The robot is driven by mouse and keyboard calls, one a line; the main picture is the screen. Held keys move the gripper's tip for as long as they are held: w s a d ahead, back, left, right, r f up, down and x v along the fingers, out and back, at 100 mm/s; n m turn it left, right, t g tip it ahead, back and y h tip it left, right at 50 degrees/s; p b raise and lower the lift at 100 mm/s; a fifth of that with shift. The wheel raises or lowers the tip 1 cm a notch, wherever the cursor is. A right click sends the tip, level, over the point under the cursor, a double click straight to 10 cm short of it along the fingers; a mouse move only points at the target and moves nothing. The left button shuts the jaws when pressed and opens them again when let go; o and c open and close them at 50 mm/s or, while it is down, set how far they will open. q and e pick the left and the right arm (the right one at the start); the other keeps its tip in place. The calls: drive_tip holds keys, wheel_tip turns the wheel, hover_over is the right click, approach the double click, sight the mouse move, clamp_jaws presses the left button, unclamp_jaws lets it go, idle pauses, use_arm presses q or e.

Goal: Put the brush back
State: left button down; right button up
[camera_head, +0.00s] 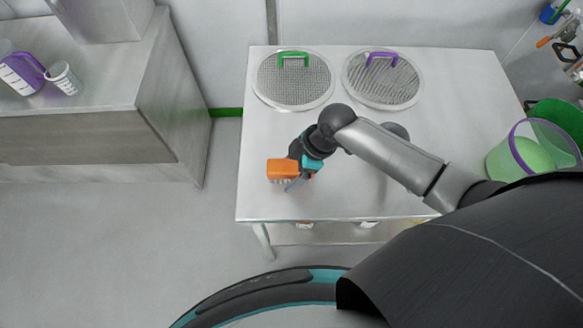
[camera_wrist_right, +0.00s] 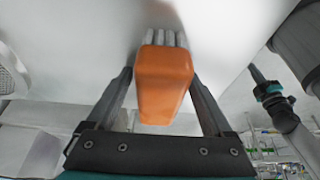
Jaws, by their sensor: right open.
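The brush, an orange block with pale bristles (camera_head: 281,168), is at the left front part of the steel table (camera_head: 440,75). My right gripper (camera_head: 291,179) is at the brush, and its dark fingers partly show there. In the right wrist view the orange block (camera_wrist_right: 165,85) lies between the two open fingers, with a gap visible on each side. Its bristles point away from the wrist toward the pale surface. Whether the brush rests fully on the table is hard to tell. My left gripper does not show.
Two round sieves, one with a green handle (camera_head: 293,85) and one with a purple handle (camera_head: 382,82), lie at the table's back. A purple-rimmed bucket (camera_head: 505,157) and a green bucket (camera_head: 556,116) stand at right. Wall-hung tools (camera_head: 568,52) show top right. A counter (camera_head: 90,105) stands left.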

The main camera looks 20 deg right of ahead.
drive_tip(key=p+v, duration=0.2)
drive_tip(key=v, duration=1)
drive_tip(key=shift+r, duration=0.15)
